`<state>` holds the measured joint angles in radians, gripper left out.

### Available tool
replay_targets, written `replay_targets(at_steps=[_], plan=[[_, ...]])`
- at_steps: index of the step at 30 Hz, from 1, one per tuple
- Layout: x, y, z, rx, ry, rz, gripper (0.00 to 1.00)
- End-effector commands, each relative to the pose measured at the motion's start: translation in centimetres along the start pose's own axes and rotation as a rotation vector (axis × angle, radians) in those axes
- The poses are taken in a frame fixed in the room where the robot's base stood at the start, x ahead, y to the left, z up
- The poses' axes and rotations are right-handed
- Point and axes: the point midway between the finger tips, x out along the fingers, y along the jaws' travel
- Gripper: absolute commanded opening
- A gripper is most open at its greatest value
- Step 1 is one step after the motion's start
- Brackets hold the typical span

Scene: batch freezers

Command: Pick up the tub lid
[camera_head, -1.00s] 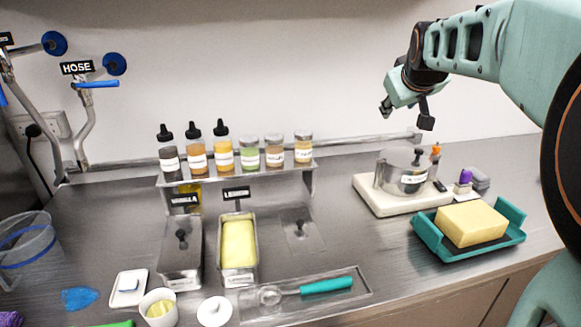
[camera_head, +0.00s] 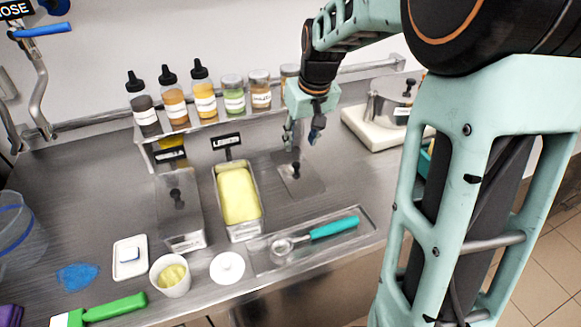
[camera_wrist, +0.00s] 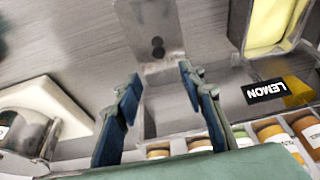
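A flat metal lid (camera_head: 310,186) with a black knob lies on the steel counter, right of the open lemon tub (camera_head: 259,229). My gripper (camera_head: 303,138) is above and behind this lid, apart from it. In the wrist view my gripper (camera_wrist: 160,92) is open and empty, with the metal lid (camera_wrist: 150,18) and its dark knob beyond the fingertips. The vanilla tub (camera_head: 187,240) wears a similar lid with a black knob (camera_head: 177,199). A small white round lid (camera_head: 227,269) lies on the counter in front, beside a white cup (camera_head: 172,289) of yellow contents.
Several bottles and jars stand on a raised shelf (camera_head: 220,120) close to my gripper's left. A "LEMON" sign (camera_head: 227,142) stands behind the lemon tub. A scoop (camera_head: 330,229) lies on a tray in front of the metal lid. A white base with a pot (camera_head: 362,128) stands right.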

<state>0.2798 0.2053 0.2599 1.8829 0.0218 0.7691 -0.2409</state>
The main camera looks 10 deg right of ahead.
Motion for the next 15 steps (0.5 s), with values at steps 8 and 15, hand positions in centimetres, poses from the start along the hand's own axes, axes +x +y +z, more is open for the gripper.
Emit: replay_targets(at_steps=[8, 15], plan=[[4.1, -0.1, 0.1, -0.002, -0.002, -0.001, 0.37], [6.4, -0.1, 0.5, -0.003, -0.003, -0.001, 0.37]])
